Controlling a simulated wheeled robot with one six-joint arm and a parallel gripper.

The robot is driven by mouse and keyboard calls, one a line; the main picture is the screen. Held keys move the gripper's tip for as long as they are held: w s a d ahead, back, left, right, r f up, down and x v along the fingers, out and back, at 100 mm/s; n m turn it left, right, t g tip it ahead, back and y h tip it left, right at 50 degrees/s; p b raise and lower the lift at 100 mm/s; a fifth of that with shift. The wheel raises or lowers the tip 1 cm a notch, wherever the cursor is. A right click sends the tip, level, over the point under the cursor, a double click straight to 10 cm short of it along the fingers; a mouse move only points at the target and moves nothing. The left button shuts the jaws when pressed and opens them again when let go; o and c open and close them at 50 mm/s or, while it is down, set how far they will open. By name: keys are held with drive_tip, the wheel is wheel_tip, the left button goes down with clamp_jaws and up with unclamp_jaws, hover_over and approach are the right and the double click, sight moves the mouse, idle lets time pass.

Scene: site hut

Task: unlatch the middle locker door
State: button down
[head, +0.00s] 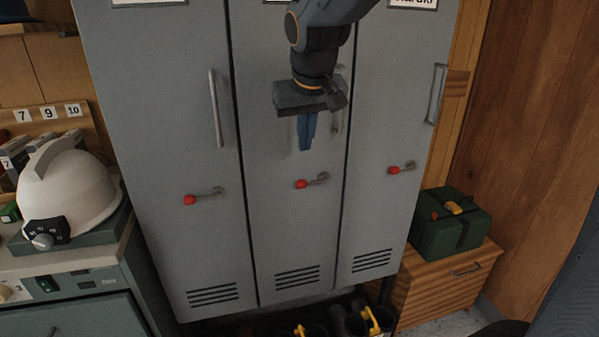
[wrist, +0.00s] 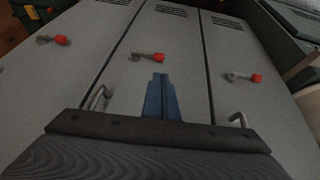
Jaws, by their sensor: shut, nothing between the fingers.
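The middle locker door (head: 288,230) is grey and looks closed. Its latch (head: 312,181) is a short metal lever with a red knob at its left end, lying nearly level. In the wrist view the latch (wrist: 147,57) shows just beyond my fingertips, with its red knob to the right. My gripper (head: 305,147) is in front of the middle door, above the latch, pointing down. Its blue fingers are together and empty, apart from the latch in the picture. The wrist view shows the shut fingers (wrist: 160,78). The middle door's handle (head: 338,110) is partly hidden behind my gripper.
The left door's latch (head: 204,195) and right door's latch (head: 401,168) flank the middle one. A white helmet (head: 80,185) sits on the left counter. A green case (head: 451,228) stands on a wooden cabinet (head: 440,290) at right. Boots (head: 372,322) stand below the lockers.

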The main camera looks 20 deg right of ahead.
sight(300, 183)
drive_tip(key=p+x, duration=0.1)
drive_tip(key=x, duration=1.3)
drive_tip(key=shift+s, duration=0.1)
drive_tip(key=shift+a+f, duration=0.1)
drive_tip(key=shift+f, duration=0.1)
